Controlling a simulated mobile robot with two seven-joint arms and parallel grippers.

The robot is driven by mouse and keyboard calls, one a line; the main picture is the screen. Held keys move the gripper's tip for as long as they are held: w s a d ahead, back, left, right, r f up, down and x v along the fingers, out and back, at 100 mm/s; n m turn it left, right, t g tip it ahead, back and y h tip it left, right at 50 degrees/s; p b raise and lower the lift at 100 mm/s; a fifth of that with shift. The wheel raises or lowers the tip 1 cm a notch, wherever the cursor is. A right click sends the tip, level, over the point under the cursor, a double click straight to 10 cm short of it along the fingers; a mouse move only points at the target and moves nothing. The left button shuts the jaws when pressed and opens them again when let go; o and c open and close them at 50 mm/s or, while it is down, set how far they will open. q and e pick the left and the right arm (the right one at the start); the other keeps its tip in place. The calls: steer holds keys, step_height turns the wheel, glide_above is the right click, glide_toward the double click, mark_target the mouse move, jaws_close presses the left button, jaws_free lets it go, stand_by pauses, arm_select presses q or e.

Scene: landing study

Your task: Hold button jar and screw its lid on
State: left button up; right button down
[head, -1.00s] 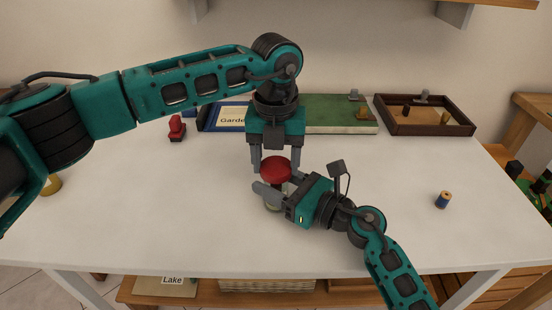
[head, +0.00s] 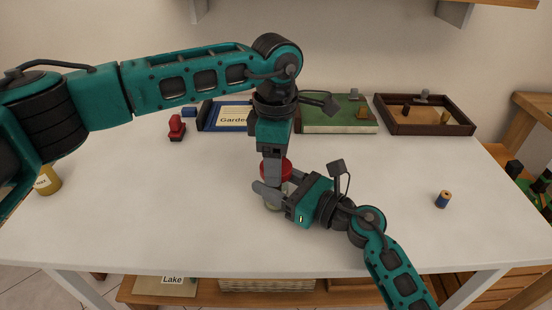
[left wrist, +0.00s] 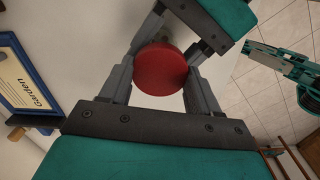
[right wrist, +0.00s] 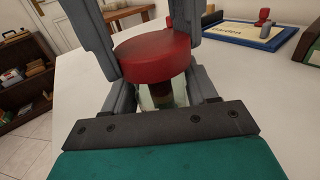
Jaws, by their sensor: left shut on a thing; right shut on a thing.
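The button jar (right wrist: 160,97) is a small clear jar with dark contents, upright on the white table. My right gripper (head: 268,196) is shut on the jar low down, coming in from the right. The round red lid (right wrist: 152,54) sits on top of the jar; whether it is threaded tight I cannot tell. My left gripper (head: 272,176) points down from above and is shut on the lid, with its fingers on opposite sides. The lid also shows between its fingers in the left wrist view (left wrist: 161,69). In the head view the grippers hide most of the jar.
A blue-framed Garden board (head: 222,117), a green board (head: 340,114) and a brown tray (head: 425,115) stand along the back. A red stamp-like object (head: 177,128) is back left. A yellow jar (head: 47,180) is far left, a blue spool (head: 443,199) right. The table front is clear.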

arm_select(q)
steer(key=o, duration=1.2)
steer(key=shift+c, duration=0.2)
steer(key=shift+r, duration=2.3)
steer(key=shift+c, duration=0.2)
steer(key=n, duration=0.2)
steer(key=r+n, duration=0.2)
steer(key=n, duration=0.1)
steer(key=shift+n, duration=0.3)
steer(key=n, duration=0.1)
steer(key=r+n, duration=0.1)
steer(key=n, duration=0.3)
steer(key=shift+r, duration=0.25)
